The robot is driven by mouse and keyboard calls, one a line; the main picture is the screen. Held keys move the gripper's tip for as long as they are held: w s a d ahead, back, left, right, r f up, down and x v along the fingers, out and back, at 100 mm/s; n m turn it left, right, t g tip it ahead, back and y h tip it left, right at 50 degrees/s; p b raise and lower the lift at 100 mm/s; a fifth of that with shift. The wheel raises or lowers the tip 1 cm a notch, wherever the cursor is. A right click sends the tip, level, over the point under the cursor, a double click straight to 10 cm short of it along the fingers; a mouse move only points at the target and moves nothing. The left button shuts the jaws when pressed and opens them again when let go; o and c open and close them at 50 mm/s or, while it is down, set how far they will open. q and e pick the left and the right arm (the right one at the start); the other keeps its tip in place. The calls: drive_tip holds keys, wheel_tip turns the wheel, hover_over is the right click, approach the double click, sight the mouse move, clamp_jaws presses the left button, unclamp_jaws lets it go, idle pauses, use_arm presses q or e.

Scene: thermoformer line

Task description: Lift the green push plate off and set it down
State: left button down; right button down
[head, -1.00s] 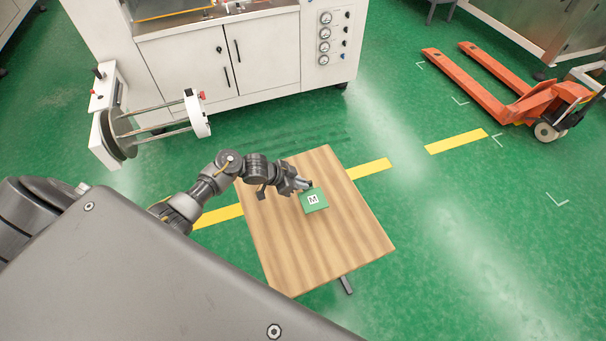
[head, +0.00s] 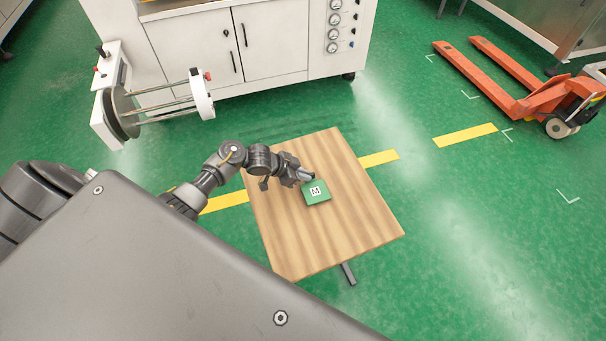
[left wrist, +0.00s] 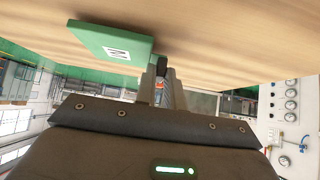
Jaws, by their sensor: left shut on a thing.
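The green push plate (head: 317,191) is a small flat square with a white label marked M. In the head view it is over the middle of the wooden table top (head: 330,235). My left gripper (head: 306,178) is shut on the plate's edge nearest the arm. In the left wrist view the plate (left wrist: 105,40) sticks out from the gripper fingers (left wrist: 161,66), close to the wood surface. I cannot tell whether the plate touches the table. My right gripper is in neither view.
A white machine cabinet (head: 265,50) with gauges stands behind the table. A reel stand (head: 125,105) with rods is at its left. An orange pallet jack (head: 520,95) is at the far right. The table top around the plate is clear.

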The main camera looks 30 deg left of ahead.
use_arm(q)
drive_tip(key=shift+f, duration=0.15)
drive_tip(key=c, duration=1.4)
unclamp_jaws()
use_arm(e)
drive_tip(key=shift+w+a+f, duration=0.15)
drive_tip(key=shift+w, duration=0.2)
use_arm(q)
drive_tip(key=shift+s, duration=0.1)
drive_tip(key=v, duration=1.1)
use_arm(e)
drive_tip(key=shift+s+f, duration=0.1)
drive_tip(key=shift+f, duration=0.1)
